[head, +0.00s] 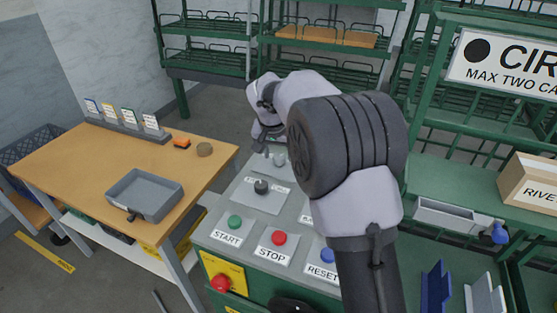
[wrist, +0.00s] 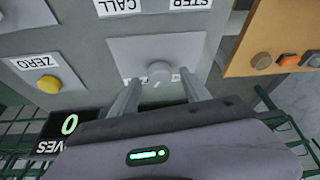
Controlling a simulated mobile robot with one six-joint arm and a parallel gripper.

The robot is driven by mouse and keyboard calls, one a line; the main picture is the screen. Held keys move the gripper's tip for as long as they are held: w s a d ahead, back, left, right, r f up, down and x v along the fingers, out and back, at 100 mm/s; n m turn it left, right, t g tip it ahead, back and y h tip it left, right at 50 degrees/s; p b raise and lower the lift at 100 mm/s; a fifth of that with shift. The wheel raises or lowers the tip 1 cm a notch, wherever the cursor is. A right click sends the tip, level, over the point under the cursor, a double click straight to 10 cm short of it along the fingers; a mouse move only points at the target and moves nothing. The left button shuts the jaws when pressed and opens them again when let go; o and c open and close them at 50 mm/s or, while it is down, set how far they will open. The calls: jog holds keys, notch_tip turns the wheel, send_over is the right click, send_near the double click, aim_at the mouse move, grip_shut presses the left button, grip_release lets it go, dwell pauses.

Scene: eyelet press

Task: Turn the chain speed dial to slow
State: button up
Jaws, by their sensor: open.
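A round grey dial (wrist: 159,72) sits on a light plate of the control panel in the wrist view. A short pale mark shows at its lower edge. The small labels beside it are partly covered by my fingers and unreadable. My gripper (wrist: 160,78) is open, with one finger on each side of the dial; I cannot tell whether they touch it. In the head view my gripper (head: 265,142) is at the far end of the panel, by the grey dial (head: 279,160). No label naming chain speed is readable.
The panel also carries a black knob (head: 261,187), green START (head: 235,222), red STOP (head: 279,238), blue RESET (head: 327,256) and a red emergency button (head: 221,283). A yellow ZERO button (wrist: 48,84) and a counter reading 0 (wrist: 69,125) are near my gripper. A wooden table (head: 75,160) stands left.

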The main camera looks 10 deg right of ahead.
jog(key=shift+w+f, duration=0.2)
jog(key=shift+f, duration=0.3)
grip_shut()
